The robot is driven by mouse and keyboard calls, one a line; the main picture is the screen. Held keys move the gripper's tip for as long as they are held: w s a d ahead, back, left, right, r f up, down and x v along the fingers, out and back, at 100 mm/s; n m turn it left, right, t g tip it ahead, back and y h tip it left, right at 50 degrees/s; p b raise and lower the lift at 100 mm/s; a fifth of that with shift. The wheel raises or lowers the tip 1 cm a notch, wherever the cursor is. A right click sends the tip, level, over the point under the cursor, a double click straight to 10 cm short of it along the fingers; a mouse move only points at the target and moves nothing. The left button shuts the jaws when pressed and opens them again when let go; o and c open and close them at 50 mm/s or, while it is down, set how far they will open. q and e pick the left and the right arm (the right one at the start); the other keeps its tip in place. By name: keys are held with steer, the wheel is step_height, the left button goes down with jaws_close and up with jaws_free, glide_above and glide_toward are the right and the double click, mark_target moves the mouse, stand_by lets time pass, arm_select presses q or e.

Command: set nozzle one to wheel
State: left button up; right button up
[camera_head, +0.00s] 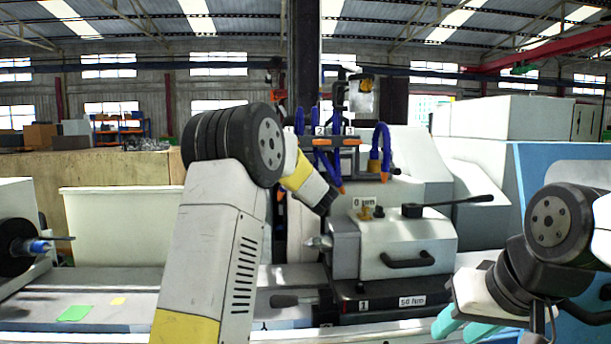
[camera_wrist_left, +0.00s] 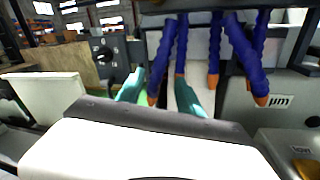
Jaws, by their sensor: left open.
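Blue segmented coolant hoses with orange tips hang from a dark manifold (camera_head: 330,143) marked 1, 2 and 3 in the head view. The label 1 is at the left, beside my left arm. In the left wrist view, the leftmost blue hose (camera_wrist_left: 166,48) hangs between the teal fingers of my open left gripper (camera_wrist_left: 159,90). I cannot tell whether they touch it. No number shows there to identify it. My left gripper is hidden behind its arm in the head view. My right gripper (camera_head: 462,326) is open and empty at the lower right. I cannot make out the grinding wheel.
A grey headstock unit (camera_head: 392,245) with black handles stands right of my left forearm. More blue hoses (camera_wrist_left: 245,60) hang close to the right of my left fingers. A green note (camera_head: 74,313) lies on the machine bed at left.

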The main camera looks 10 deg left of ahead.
arm_select(q)
steer(key=x, duration=0.7)
steer(key=shift+s, duration=0.1)
jaws_close()
stand_by(1.2)
